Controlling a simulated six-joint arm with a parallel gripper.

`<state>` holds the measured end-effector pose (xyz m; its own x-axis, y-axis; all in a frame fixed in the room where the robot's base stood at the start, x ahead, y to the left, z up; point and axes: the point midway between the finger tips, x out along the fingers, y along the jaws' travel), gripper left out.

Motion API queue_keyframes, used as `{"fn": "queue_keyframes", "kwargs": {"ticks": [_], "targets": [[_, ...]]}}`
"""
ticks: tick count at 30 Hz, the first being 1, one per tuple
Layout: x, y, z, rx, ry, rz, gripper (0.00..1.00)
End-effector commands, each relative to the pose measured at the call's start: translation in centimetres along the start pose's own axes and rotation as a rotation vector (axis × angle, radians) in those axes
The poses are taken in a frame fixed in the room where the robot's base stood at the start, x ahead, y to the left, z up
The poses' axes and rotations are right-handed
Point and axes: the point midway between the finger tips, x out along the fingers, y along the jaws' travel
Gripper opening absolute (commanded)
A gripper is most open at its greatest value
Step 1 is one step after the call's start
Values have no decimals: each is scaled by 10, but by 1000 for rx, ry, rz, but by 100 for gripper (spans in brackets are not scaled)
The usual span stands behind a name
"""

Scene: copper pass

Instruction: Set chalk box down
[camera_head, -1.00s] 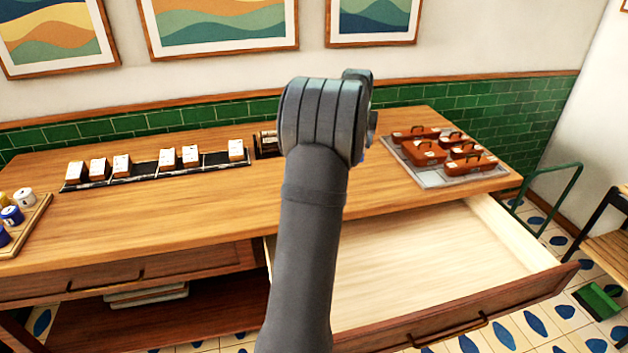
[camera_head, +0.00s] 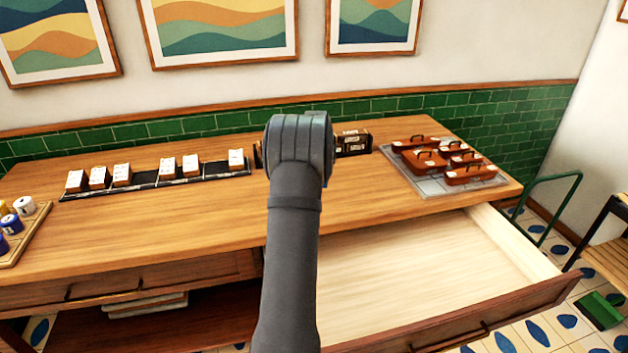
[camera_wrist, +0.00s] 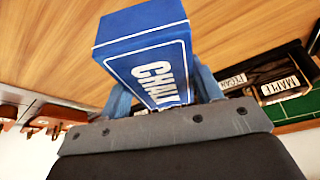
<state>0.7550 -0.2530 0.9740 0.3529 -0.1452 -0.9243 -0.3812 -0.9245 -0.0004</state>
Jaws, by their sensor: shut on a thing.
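The chalk box (camera_wrist: 150,55) is blue with white edging and white lettering, seen large in the wrist view. My gripper (camera_wrist: 165,90) is shut on it, with a finger on each side. The box is tilted in the wrist view, with the wooden table top (camera_wrist: 55,50) behind it. I cannot tell how far it is above the table. In the head view my arm hides the gripper and the box. The long wooden table (camera_head: 150,225) has an open, empty drawer (camera_head: 420,275) at its front right.
A grey tray with several brown cases (camera_head: 465,173) stands at the right end. A black rack of white-topped boxes (camera_head: 160,180) runs along the back left. A dark labelled box (camera_head: 354,142) stands behind my arm. A wooden tray with small jars (camera_head: 20,222) is at far left.

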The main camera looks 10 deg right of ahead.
Motion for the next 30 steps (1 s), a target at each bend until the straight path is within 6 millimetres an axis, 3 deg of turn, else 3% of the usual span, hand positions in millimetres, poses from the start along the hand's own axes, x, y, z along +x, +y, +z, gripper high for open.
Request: {"fn": "queue_keyframes", "kwargs": {"ticks": [5, 16, 27, 28, 30], "targets": [[13, -17, -4, 0, 2, -1, 31], [50, -18, 11, 1, 0, 0, 31], [54, -18, 13, 1, 2, 0, 31], [55, -18, 13, 1, 1, 0, 61], [54, -18, 13, 1, 1, 0, 75]]}}
